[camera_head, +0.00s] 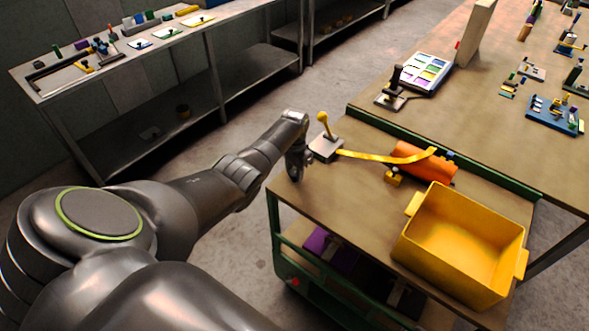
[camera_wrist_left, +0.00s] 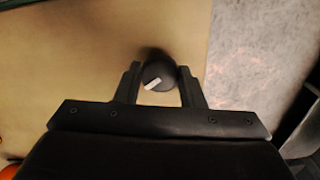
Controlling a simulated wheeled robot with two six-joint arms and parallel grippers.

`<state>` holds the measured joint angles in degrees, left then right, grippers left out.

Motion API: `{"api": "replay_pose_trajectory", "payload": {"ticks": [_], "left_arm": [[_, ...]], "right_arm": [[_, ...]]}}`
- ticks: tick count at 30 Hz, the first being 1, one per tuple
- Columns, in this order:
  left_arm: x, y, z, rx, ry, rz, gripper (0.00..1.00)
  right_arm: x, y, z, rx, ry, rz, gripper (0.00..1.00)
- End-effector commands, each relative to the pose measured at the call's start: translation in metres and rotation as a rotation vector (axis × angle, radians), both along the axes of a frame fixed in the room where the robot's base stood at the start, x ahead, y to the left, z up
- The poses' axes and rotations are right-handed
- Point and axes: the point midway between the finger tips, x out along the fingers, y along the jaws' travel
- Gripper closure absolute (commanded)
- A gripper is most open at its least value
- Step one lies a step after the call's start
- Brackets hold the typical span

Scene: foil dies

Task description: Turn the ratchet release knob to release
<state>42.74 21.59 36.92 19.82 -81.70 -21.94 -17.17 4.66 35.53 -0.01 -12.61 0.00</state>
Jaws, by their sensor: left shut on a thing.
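The ratchet release knob (camera_wrist_left: 153,76) is a round dark knob with a white pointer mark, seen from above in the left wrist view. The mark lies slantwise, its right end higher. My left gripper (camera_head: 295,175) is at the cart's left corner in the head view, pointing down. In the left wrist view its two fingers stand on either side of the knob, and it is shut on it. In the head view I cannot make out the knob apart from the gripper. My right gripper is not in view.
Right of my left gripper stands a grey block (camera_head: 325,149) with a yellow ball-topped lever (camera_head: 323,120). A yellow strap (camera_head: 385,157) runs from it to an orange roll (camera_head: 424,160). A yellow bin (camera_head: 411,243) stands at the cart's front right. Bare cart top (camera_head: 340,200) lies between.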

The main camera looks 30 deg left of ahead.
Motion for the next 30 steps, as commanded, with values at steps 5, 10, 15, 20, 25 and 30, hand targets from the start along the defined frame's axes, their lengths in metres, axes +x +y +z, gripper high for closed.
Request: {"api": "replay_pose_trajectory", "payload": {"ticks": [5, 10, 15, 20, 25, 30], "left_arm": [[0.0001, 0.0, 0.0003, 0.0, 0.0, -0.168, 0.87], [0.0001, 0.0, 0.0002, 0.0, 0.0, -0.319, 0.87], [0.0001, 0.0, 0.0002, 0.0, 0.0, -0.448, 0.87], [0.0001, 0.0001, 0.0002, 0.0, 0.0, -0.539, 0.87], [0.0002, 0.0, 0.0003, 0.0, 0.0, -0.602, 0.87], [0.0002, 0.0001, 0.0003, 0.001, 0.0, -0.633, 0.87]], "right_arm": [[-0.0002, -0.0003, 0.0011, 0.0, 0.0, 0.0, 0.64], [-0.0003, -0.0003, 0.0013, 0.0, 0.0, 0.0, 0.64], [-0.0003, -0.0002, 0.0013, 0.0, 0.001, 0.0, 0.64], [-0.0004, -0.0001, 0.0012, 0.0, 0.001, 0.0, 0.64], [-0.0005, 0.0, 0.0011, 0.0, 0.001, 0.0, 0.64], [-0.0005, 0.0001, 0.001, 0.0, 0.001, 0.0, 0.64]]}}
